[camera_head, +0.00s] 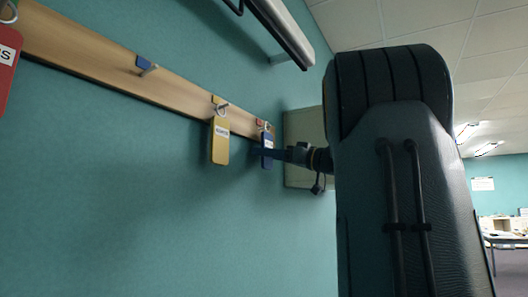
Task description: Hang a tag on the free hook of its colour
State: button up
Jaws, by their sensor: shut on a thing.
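A wooden rail (90,50) with coloured markers and metal hooks runs along the teal wall. A blue marker (143,62) sits above a hook (149,70) with nothing on it. A yellow tag (220,142) hangs on the hook by the yellow marker. Further right, a blue tag (267,162) is upright at the hook by a red marker (260,122). My gripper (279,153) is shut on the blue tag from its right side. I cannot tell whether its ring is around that hook. A red tag (6,70) hangs at the left picture edge, partly cut off.
My arm covers much of the right side. A grey-green panel (305,130) is on the wall behind my gripper. A long pale fixture (283,30) juts out above the rail. The wall below the tags is clear.

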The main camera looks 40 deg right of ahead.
jog(key=r+p+v, duration=0.1)
jog(key=p+v, duration=0.1)
jog(key=v, duration=0.4)
jog(key=shift+s+r, duration=0.15)
jog(key=shift+r, duration=0.1)
dwell(0.9)
jog(key=shift+d, duration=0.1)
dwell(0.3)
